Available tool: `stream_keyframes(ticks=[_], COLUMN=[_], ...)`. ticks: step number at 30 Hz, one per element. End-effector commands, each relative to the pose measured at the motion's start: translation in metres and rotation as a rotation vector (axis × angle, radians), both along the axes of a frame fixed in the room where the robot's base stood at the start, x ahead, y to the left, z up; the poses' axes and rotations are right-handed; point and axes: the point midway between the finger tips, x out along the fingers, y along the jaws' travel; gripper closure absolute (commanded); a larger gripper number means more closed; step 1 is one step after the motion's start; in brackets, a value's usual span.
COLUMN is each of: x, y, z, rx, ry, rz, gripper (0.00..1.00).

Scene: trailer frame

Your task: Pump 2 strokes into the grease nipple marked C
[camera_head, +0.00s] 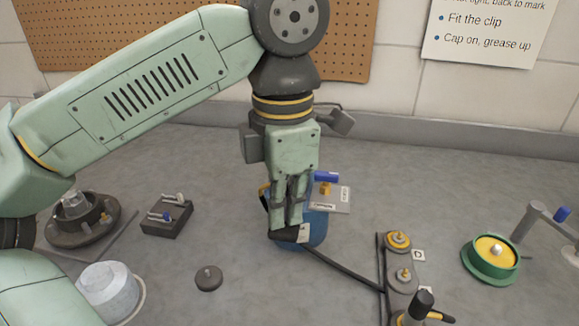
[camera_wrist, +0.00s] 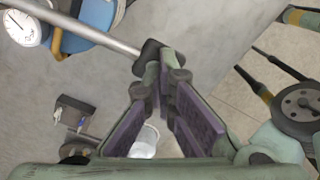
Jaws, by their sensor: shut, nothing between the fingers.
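A blue pump body (camera_head: 318,228) stands behind my gripper and is partly hidden by it. In the wrist view, a metal rod (camera_wrist: 95,32) runs from the blue body to a black end (camera_wrist: 150,54) close by my fingertips. My gripper (camera_head: 287,222) points down with its fingers shut and empty; it also shows in the wrist view (camera_wrist: 163,78). Whether the fingertips touch the black end I cannot tell. Two round fittings, an upper one (camera_head: 398,241) and a lower one (camera_head: 404,276), sit at the right. A tag marked D (camera_head: 418,255) is beside the upper one. No C mark is readable.
A dark line (camera_head: 345,270) runs from the pump area to the fittings. A black-topped item (camera_head: 422,302) stands at the front. A green ring (camera_head: 490,262) is at the right. A dark block (camera_head: 167,216), grey disc (camera_head: 208,278) and white cup (camera_head: 107,290) are at the left.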

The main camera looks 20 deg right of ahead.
Motion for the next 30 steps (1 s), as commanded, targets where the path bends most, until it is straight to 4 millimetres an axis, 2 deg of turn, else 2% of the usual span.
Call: stream_keyframes(ticks=[5, 24, 30], x=[0.001, 0.009, 0.010], y=[-0.001, -0.006, -0.007], z=[0.006, 0.063, 0.074], rx=[0.000, 0.000, 0.001], ry=[-0.001, 0.000, 0.000], rz=[0.000, 0.001, 0.000], gripper=[1.00, 1.00, 1.00])
